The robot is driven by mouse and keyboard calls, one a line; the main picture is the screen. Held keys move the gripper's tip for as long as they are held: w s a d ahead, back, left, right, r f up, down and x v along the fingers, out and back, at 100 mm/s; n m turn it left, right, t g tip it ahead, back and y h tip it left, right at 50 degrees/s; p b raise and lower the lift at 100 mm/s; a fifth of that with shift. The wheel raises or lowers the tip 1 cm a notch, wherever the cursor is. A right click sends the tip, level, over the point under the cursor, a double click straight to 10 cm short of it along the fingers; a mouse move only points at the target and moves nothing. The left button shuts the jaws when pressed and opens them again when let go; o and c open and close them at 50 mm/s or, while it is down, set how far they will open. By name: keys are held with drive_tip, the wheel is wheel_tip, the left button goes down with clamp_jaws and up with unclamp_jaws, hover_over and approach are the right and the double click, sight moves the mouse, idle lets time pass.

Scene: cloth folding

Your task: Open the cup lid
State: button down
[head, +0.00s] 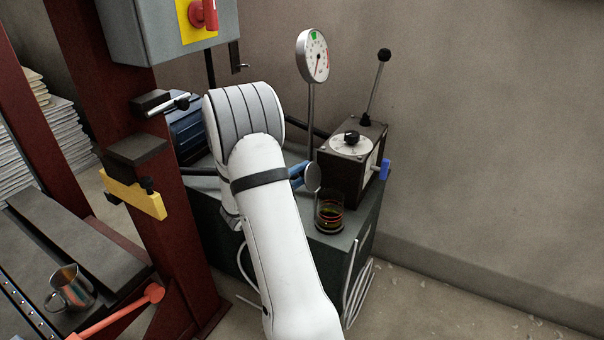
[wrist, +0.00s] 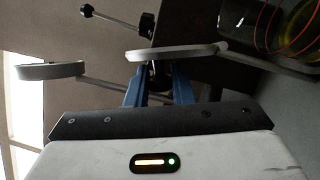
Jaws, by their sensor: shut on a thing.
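The cup (head: 329,216) is a clear glass with coloured bands, on the dark cabinet top. Its round grey lid (head: 312,177) is raised and steeply tilted at the cup's back-left rim. In the wrist view the lid (wrist: 178,53) is seen nearly edge-on, and its right end meets the rim of the cup (wrist: 262,28). My gripper (head: 302,171) has blue fingers and is shut on the lid, at the side away from the cup. The fingers also show in the wrist view (wrist: 158,75); the exact contact is partly hidden behind the lid.
A dark control box (head: 349,165) with a knob and lever stands behind the cup. A dial gauge (head: 312,56) on a thin post rises behind my gripper. A red steel frame (head: 130,130) is at left. A metal jug (head: 70,288) sits at lower left.

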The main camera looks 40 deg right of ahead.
drive_tip(key=shift+s+d+m+y+b, duration=0.15)
drive_tip(key=shift+s+m+y+b, duration=0.15)
drive_tip(key=shift+m+b, duration=0.55)
drive_tip(key=shift+s+r+m+b, duration=0.2)
drive_tip(key=shift+r+m+b, duration=0.2)
drive_tip(key=shift+m+b, duration=0.1)
drive_tip(key=c, duration=1.3)
unclamp_jaws()
drive_tip(key=a+p, duration=0.1)
drive_tip(key=a, duration=0.6)
drive_tip(key=shift+a+f, duration=0.15)
drive_tip(key=shift+a, duration=0.2)
